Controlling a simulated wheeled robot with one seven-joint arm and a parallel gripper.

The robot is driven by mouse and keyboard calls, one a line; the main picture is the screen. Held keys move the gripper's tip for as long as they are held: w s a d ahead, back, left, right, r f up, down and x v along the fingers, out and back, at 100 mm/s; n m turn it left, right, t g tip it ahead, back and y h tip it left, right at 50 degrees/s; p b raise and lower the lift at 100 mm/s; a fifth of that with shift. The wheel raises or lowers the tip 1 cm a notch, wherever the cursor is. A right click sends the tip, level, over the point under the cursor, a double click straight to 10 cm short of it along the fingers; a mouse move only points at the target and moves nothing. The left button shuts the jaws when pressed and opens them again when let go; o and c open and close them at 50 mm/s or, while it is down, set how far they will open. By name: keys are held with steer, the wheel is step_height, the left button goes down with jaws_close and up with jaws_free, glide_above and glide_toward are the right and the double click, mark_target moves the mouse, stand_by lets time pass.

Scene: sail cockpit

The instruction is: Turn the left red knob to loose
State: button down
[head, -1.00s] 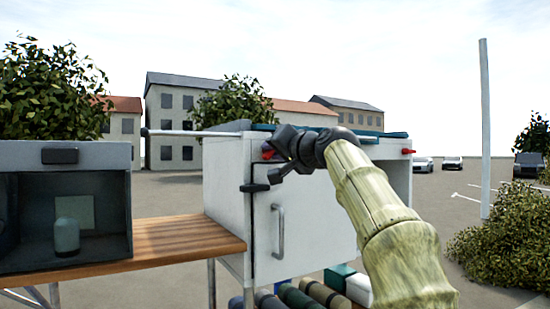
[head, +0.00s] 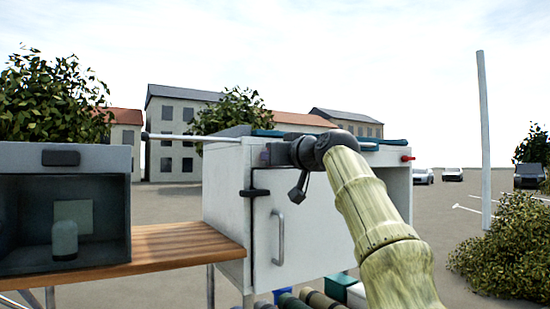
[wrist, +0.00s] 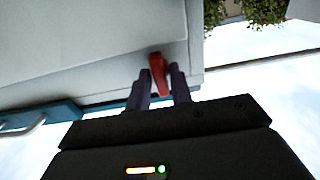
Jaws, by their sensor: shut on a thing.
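The left red knob (wrist: 158,74) sits on the white cabinet (head: 225,190) at its upper front left corner. In the wrist view it stands between the two dark fingers of my gripper (wrist: 160,88), which is shut on it. In the head view my gripper (head: 268,154) reaches the cabinet's top left corner from the right and hides this knob. The other red knob (head: 407,158) sticks out at the cabinet's upper right and is free.
A door with a grey handle (head: 278,237) is below my gripper. A wooden bench top (head: 185,242) and an open grey box (head: 66,157) are at the left. A pale rod (head: 180,136) sticks out leftward from the cabinet. Rolled items (head: 318,299) lie beneath.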

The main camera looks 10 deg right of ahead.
steer(key=shift+f, duration=0.15)
steer(key=c, duration=1.4)
jaws_free()
steer(key=shift+c, duration=0.2)
steer(key=b+v, duration=0.8)
steer(key=v, duration=0.9)
steer(key=shift+d, duration=0.1)
